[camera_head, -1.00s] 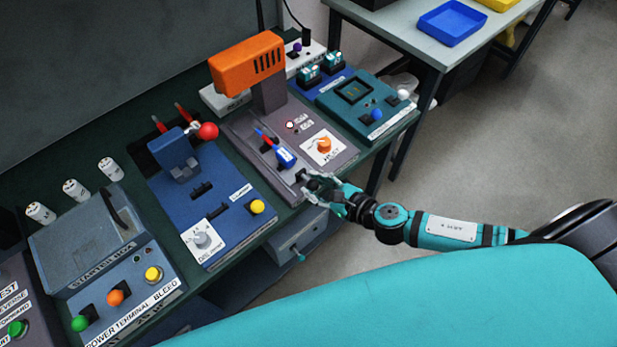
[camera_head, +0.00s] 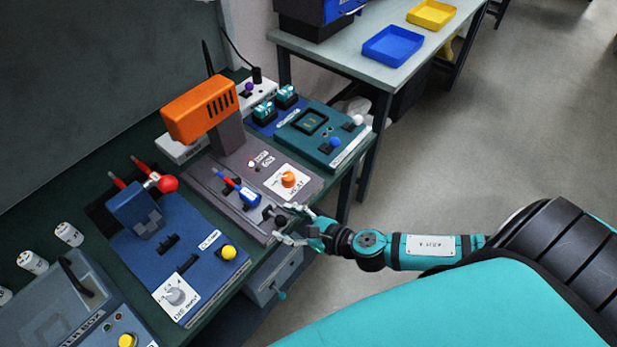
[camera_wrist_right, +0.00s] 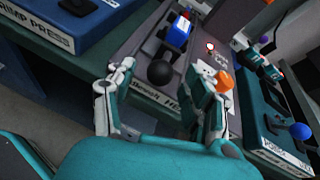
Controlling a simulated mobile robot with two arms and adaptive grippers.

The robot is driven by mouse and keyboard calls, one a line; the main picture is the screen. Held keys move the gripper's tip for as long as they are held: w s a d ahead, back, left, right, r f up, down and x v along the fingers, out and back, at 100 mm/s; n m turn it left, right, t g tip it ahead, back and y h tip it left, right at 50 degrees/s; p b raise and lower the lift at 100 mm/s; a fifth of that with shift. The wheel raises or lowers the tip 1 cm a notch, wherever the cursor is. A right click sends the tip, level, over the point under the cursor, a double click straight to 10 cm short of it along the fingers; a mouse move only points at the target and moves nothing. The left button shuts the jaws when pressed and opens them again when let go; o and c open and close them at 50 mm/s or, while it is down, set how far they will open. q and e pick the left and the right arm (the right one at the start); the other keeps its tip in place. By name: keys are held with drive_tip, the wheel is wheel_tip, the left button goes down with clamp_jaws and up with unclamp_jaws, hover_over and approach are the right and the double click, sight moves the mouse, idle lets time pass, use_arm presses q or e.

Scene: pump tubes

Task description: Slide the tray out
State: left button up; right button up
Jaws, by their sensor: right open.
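The heat station is a grey-purple unit with an orange hood (camera_head: 200,105) at its back. Its narrow tray (camera_head: 252,210) runs from under the hood towards the front edge and bears a blue block (camera_head: 249,196) with a red-tipped piece. A black ball knob (camera_head: 281,221) sits at the tray's front end; it also shows in the right wrist view (camera_wrist_right: 160,73). My right gripper (camera_head: 289,224) is open, with its fingers on either side of the knob. In the wrist view the fingers look apart from the knob. My left gripper is not in view.
An orange dial (camera_head: 289,180) on the heat station stands close to the right finger in the wrist view. A blue press (camera_head: 175,250) lies to the left and a teal unit (camera_head: 325,138) to the right. Below the bench edge is a grey drawer (camera_head: 272,275).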

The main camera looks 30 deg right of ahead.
drive_tip(key=v, duration=1)
drive_tip(key=shift+s+r, duration=0.15)
drive_tip(key=shift+d, duration=0.1)
drive_tip(key=d+f+m+g+h, duration=0.1)
drive_tip(key=d+f+m+h, duration=0.2)
drive_tip(key=d+f+m, duration=0.5)
drive_tip(key=d+f+m+g+h, duration=0.1)
drive_tip(key=d+f+m+h, duration=0.2)
drive_tip(key=f+m, duration=0.45)
drive_tip(key=s+d+f+m+g+h, duration=0.1)
drive_tip(key=s+d+f+m, duration=0.15)
drive_tip(key=f, duration=0.35)
drive_tip(key=s+d+f+m+g, duration=0.1)
drive_tip(key=s+f+m, duration=0.25)
drive_tip(key=f, duration=0.25)
drive_tip(key=s+a+f+m+g, duration=0.3)
drive_tip(key=s+a+f+m, duration=0.3)
drive_tip(key=s+f+m, duration=0.2)
drive_tip(key=s+a+f+m+g, duration=0.4)
drive_tip(key=s+a+f+m, duration=0.3)
drive_tip(key=s+m, duration=0.5)
drive_tip(key=shift+s+a+f+y, duration=0.15)
drive_tip(key=shift+a+f+y, duration=0.2)
drive_tip(key=shift+f, duration=0.55)
drive_tip(key=shift+d, duration=0.1)
